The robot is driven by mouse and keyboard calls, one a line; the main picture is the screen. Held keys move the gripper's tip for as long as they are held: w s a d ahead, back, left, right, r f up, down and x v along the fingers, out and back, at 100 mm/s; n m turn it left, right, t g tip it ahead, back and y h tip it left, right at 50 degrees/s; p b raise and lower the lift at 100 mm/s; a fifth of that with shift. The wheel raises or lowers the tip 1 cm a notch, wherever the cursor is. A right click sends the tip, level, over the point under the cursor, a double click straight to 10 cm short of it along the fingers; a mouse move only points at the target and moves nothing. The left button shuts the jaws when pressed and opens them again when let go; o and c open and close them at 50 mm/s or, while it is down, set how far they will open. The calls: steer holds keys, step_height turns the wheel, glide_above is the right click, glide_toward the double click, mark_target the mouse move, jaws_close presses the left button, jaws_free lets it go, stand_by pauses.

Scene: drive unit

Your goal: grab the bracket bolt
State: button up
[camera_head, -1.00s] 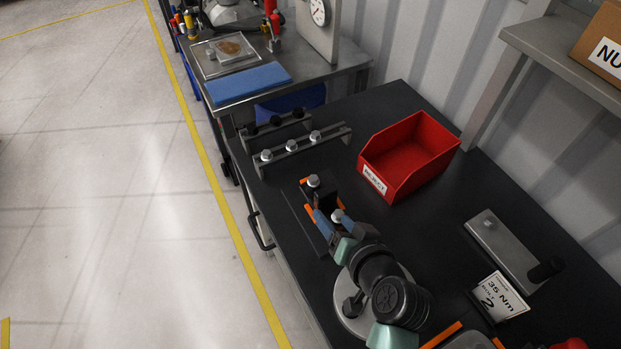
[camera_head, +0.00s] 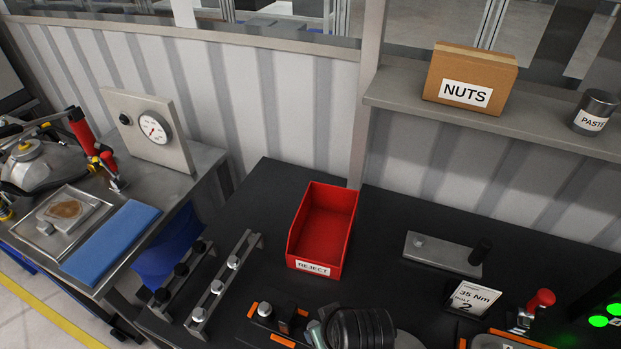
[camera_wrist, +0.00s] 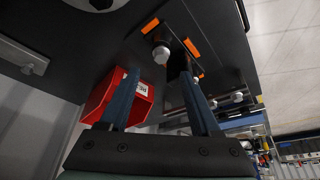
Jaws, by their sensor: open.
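A silver bolt head (camera_head: 265,309) stands at the left end of a dark bracket plate (camera_head: 258,325) with orange pads, at the bottom of the head view. In the wrist view, this silver bolt (camera_wrist: 161,54) shows beyond my blue fingers, with orange pads (camera_wrist: 193,48) beside it. My gripper (camera_wrist: 160,76) is open and its fingers stand apart, with nothing seen held between them. The right fingertip overlaps a dark part of the bracket, so contact cannot be told. In the head view my arm covers part of the bracket.
A red REJECT bin (camera_head: 322,235) stands behind the bracket. Rails with silver bolts (camera_head: 217,286) and black bolts (camera_head: 181,269) lie to the left. A grey plate (camera_head: 440,256) and a 35 Nm sign (camera_head: 471,298) are at right. A shelf (camera_head: 420,105) holds a NUTS box (camera_head: 470,80).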

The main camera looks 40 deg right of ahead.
steer(key=shift+w+p+x, duration=0.15)
steer(key=shift+p+x, duration=0.3)
steer(key=shift+x, duration=1.75)
steer(key=shift+w+p+x, duration=0.15)
steer(key=shift+p+x, duration=0.3)
steer(key=shift+x, duration=1.75)
steer(key=shift+r, duration=0.1)
jaws_close()
